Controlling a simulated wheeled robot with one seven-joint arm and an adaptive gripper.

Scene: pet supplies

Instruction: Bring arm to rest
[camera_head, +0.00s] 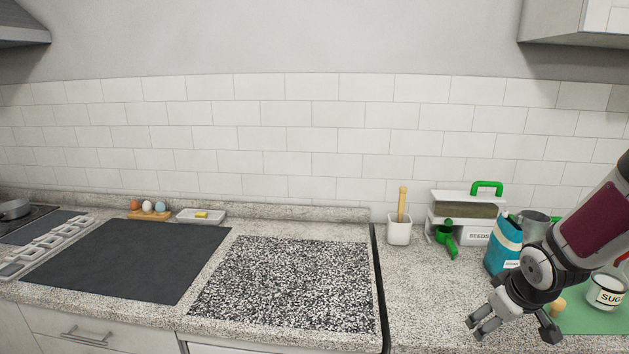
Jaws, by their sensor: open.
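My gripper (515,331) is at the lower right of the head view, at the end of my arm, which reaches in from the right edge. Its fingers are spread apart, with nothing seen between them. It hangs over the speckled counter (430,290), in front of a blue bag (503,246). I cannot tell how far it is above the counter. My arm hides part of the things at the right.
A seed dispenser (467,211) with a green handle and a white pot (399,232) stand behind. A sugar jar (607,291) is on a green mat (590,322) at right. A dark mat (130,260) and a speckled panel (285,283) lie clear at left.

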